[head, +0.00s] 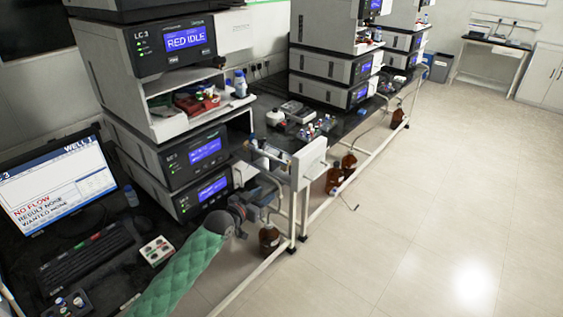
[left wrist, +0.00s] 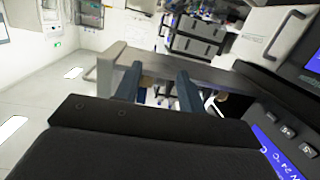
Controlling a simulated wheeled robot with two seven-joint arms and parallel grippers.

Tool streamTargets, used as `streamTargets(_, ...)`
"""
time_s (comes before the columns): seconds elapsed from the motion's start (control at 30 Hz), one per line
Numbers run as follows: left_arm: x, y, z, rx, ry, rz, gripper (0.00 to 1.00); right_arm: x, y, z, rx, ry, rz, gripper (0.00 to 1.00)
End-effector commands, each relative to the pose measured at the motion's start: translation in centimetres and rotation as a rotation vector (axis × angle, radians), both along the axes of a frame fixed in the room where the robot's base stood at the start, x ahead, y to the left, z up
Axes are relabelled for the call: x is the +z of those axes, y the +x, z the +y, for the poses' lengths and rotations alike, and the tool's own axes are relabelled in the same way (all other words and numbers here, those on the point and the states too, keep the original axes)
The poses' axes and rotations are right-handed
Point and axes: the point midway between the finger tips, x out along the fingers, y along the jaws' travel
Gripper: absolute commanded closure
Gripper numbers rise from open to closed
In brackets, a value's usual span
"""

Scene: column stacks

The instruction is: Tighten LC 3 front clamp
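The LC 3 stack (head: 160,110) stands at the left in the head view, its top screen reading RED IDLE. A pale bracket (head: 309,162) with a slim column-like part (head: 268,152) sticks out from its front side at the bench edge. I cannot pick out the front clamp for certain. My left gripper (head: 268,190) is just below and in front of this bracket. In the left wrist view its two blue-grey fingers (left wrist: 158,90) are apart with nothing between them. A grey bar and a pale upright plate (left wrist: 106,70) lie beyond the fingertips. My right gripper is out of view.
A monitor (head: 60,185) reading NO FLOW and a keyboard (head: 88,257) are at the left on the dark bench. Brown bottles (head: 269,238) stand below the bench edge. More instrument stacks (head: 330,65) stand farther back. The floor (head: 440,200) at the right is clear.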

Motion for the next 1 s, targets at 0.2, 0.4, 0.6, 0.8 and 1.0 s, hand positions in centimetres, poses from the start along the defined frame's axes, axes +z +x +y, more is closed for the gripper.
streamTargets(0.2,8.0,0.6,-1.2,-0.058,-0.043,-0.112,0.6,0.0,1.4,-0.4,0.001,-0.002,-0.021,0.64)
streamTargets(0.4,9.2,1.2,-1.9,-0.067,-0.052,-0.126,0.6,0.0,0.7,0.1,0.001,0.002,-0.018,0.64)
streamTargets(0.6,9.4,3.1,-3.2,-0.066,-0.052,-0.126,0.6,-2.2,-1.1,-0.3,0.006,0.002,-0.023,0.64)
streamTargets(0.8,9.3,5.0,-4.6,-0.066,-0.05,-0.125,0.6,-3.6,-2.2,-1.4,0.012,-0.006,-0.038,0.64)
streamTargets(1.0,9.1,6.5,-5.7,-0.066,-0.05,-0.125,0.6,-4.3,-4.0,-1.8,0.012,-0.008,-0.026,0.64)
